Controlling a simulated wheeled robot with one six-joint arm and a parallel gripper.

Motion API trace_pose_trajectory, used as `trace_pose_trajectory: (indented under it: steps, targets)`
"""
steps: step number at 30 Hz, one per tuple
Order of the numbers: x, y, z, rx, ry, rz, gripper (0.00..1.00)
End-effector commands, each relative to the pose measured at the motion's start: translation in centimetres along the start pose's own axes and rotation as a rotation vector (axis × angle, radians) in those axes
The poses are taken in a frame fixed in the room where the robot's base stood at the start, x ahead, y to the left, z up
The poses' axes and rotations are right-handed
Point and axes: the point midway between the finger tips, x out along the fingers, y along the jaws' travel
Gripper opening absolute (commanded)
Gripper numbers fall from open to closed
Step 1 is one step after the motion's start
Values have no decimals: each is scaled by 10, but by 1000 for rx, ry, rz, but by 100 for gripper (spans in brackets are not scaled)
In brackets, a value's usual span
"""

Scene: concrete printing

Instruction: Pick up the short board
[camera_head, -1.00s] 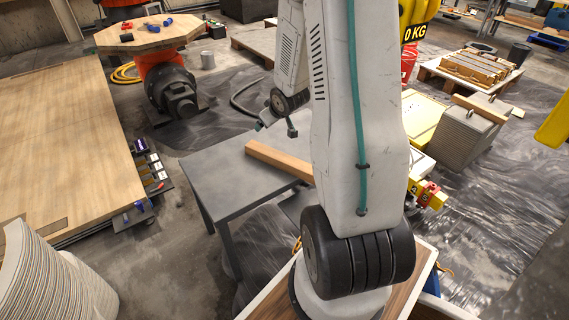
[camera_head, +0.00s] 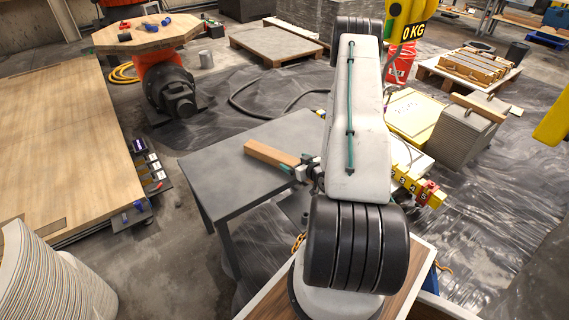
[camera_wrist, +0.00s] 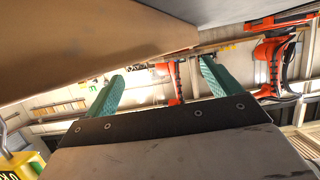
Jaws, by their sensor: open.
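A short light-brown wooden board (camera_head: 270,154) lies flat on the grey table. Its right end is close to my gripper, and part of that end may be hidden by it. In the wrist view the board (camera_wrist: 85,48) looms large at the upper left, very near the fingers. My gripper (camera_head: 294,168) sits at the table's right side by the board's near end. In the wrist view its two teal fingers (camera_wrist: 158,82) stand wide apart with nothing between them. I cannot tell whether a finger touches the board.
The grey table (camera_head: 225,165) has bare room left of the board. Right of my arm are a yellow numbered box (camera_head: 412,183) and a grey layered block (camera_head: 466,132) with a wooden strip on top. A large wooden platform (camera_head: 60,140) lies at the left.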

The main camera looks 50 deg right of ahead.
Motion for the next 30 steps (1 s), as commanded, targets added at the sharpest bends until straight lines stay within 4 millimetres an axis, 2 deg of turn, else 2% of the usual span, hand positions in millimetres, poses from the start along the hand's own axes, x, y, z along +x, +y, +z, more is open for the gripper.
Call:
trace_pose_trajectory:
  steps: [9,12,19,24,27,30]
  targets:
    - [45,0,5,-2,-1,-1,90]
    - [51,0,5,-1,-1,-1,90]
    - [52,1,4,0,-1,0,90]
    - [52,0,4,0,-2,0,42]
    - [52,0,5,1,-3,0,19]
    - [51,0,6,2,-5,0,18]
